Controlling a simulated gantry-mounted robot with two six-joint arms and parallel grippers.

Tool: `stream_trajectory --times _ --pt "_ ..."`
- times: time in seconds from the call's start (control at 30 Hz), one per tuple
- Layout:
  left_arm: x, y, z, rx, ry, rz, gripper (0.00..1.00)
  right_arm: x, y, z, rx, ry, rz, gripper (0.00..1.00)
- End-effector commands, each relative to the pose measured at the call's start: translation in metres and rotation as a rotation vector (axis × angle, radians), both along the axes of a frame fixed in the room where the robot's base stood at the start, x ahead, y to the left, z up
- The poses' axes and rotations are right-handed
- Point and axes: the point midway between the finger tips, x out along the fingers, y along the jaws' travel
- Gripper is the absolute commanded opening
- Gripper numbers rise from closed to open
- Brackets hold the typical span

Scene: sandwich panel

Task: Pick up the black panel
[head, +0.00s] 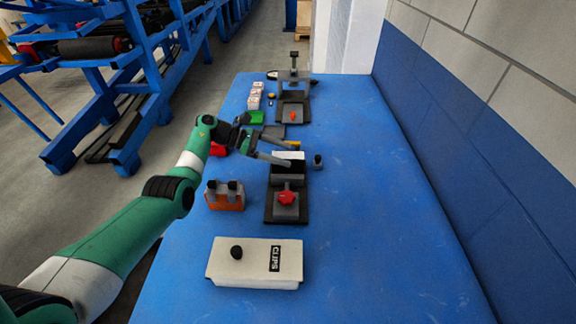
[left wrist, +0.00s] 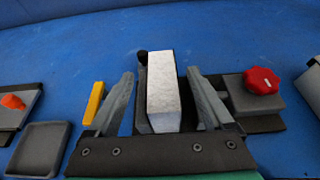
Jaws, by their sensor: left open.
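My left gripper (head: 294,155) is open above the middle fixture, its fingers pointing right in the head view. In the left wrist view the open fingers (left wrist: 160,74) stand on either side of a white block (left wrist: 165,88) without visibly gripping it. The white block shows partly behind the fingers in the head view (head: 287,155). A dark, black-looking piece (left wrist: 141,95) stands against the left side of the white block; I cannot tell for sure that it is the black panel. The black fixture base (head: 271,213) carries a red knob (head: 287,197). My right gripper is not in view.
A white CLIPS box (head: 225,262) stands at the front. An orange holder with dark pegs (head: 224,199) is left of the fixture, and a small dark peg (head: 318,162) is right of it. Another fixture (head: 292,112) stands farther back. The blue table's right side (head: 380,190) is clear.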

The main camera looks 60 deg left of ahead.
Motion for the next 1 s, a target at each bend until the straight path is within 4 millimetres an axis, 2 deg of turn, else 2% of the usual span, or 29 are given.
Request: stream_trajectory --times 0.13,0.33,0.57,0.67,1.0 --pt "0.01 -0.008 -0.008 0.0 0.0 -0.002 0.85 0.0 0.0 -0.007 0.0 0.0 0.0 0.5" --pt "0.037 -0.024 -0.021 0.001 -0.001 -0.003 0.85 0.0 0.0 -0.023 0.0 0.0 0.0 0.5" --pt "0.041 -0.025 -0.019 0.0 -0.001 0.0 0.85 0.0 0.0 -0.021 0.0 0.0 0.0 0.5" --pt "0.04 -0.025 -0.019 0.0 -0.001 0.0 0.71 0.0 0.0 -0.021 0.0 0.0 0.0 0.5" --pt "0.04 -0.025 -0.02 0.0 -0.001 0.0 0.09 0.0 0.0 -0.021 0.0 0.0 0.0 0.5"
